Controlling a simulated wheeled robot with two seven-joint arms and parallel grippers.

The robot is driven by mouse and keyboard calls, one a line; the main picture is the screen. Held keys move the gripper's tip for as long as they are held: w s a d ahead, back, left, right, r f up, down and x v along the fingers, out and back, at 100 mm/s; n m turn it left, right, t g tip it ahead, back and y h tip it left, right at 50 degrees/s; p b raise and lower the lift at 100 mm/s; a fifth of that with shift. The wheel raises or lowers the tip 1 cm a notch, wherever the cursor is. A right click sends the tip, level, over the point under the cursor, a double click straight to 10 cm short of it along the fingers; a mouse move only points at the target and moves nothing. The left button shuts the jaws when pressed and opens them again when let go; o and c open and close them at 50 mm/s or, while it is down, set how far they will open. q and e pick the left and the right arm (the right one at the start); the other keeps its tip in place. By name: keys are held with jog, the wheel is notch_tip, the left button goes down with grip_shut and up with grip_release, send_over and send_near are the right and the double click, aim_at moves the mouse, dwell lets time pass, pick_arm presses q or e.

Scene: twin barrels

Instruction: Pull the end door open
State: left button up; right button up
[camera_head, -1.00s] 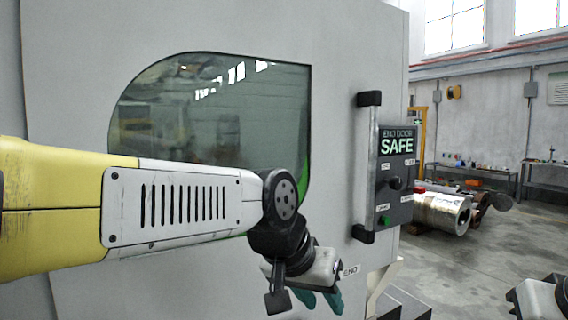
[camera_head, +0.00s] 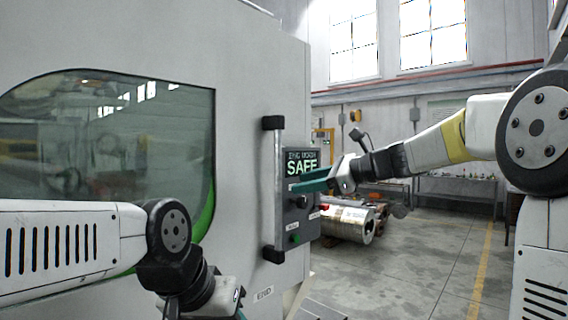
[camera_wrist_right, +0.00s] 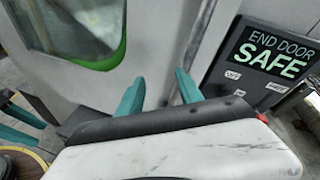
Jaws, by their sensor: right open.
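The end door (camera_head: 245,120) is a pale grey panel with a dark, green-edged window (camera_head: 110,140); it looks closed. Its upright handle (camera_head: 273,190) is a grey bar between two black mounts, left of the dark "END DOOR SAFE" control box (camera_head: 301,165). My right gripper (camera_head: 308,184) reaches in from the right, its teal fingers in front of the box and pointing at the handle. In the right wrist view its fingers (camera_wrist_right: 158,90) are apart, with the handle bar (camera_wrist_right: 200,45) just beyond the right fingertip. My left gripper (camera_wrist_right: 22,125) is low by the door, teal fingers apart, mostly hidden in the head view.
A shiny metal cylinder (camera_head: 352,222) lies on the floor behind the control box. A workbench (camera_head: 455,190) stands along the back wall. The concrete floor (camera_head: 420,265) at the right is open, with a yellow line.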

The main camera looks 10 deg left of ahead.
jog(key=w+a+r+m+t+y, duration=0.1)
jog(key=w+a+r+m, duration=0.3)
jog(key=w+a, duration=0.4)
jog(key=w+y, duration=0.1)
jog(key=w, duration=0.1)
jog(key=shift+w+a+r+m+y, duration=0.2)
jog(key=shift+w+a+m+y, duration=0.05)
jog(key=shift+w+m+y, duration=0.15)
grip_shut()
dwell(1.0)
